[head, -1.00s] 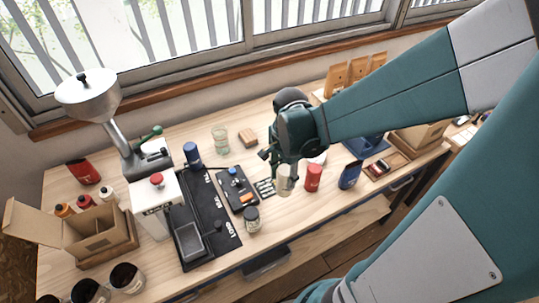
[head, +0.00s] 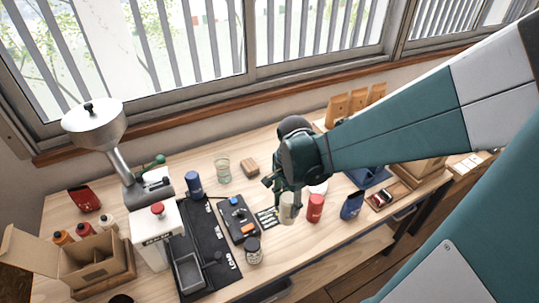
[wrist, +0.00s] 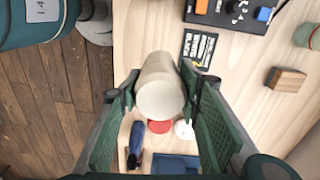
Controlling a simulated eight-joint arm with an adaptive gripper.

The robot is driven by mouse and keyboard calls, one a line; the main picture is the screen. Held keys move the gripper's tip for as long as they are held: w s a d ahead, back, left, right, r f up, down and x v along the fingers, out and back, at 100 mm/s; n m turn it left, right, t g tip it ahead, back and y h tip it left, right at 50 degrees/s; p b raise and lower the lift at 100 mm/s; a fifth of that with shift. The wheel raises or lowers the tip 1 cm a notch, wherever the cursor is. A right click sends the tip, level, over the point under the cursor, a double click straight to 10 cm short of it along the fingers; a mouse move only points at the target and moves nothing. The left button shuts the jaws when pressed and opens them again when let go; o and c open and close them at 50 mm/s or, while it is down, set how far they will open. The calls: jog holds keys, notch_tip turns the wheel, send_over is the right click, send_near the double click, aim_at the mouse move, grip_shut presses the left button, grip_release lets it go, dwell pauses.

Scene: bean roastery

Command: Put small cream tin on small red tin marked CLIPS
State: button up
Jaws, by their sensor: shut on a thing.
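My gripper (head: 287,194) is shut on the small cream tin (head: 288,210). In the wrist view the cream tin (wrist: 160,88) stands out between the two green fingers. The small red tin (head: 315,209) stands upright on the bench just right of the cream tin in the head view. In the wrist view part of the red tin (wrist: 160,127) shows beyond the end of the cream tin, which hides the rest. I cannot read any marking on it. Whether the cream tin is clear of the bench is hard to tell.
A white round thing (wrist: 184,130) is beside the red tin, partly behind it in the head view. A label card (head: 266,217) and a dark-lidded jar (head: 253,250) are to the left. The bench front is free.

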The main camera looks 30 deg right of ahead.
jog(key=w+d+r+p, duration=0.1)
jog(key=d+r+p, duration=0.2)
jog(key=d+r, duration=0.9)
jog(key=shift+w+d+n, duration=0.3)
jog(key=shift+d, duration=0.5)
jog(key=shift+f, duration=2.9)
jog(key=shift+f, duration=2.05)
jog(key=shift+f, duration=0.1)
jog(key=o, duration=0.7)
jog(key=shift+f, duration=0.1)
jog(key=shift+c, duration=0.2)
jog(key=o, duration=0.4)
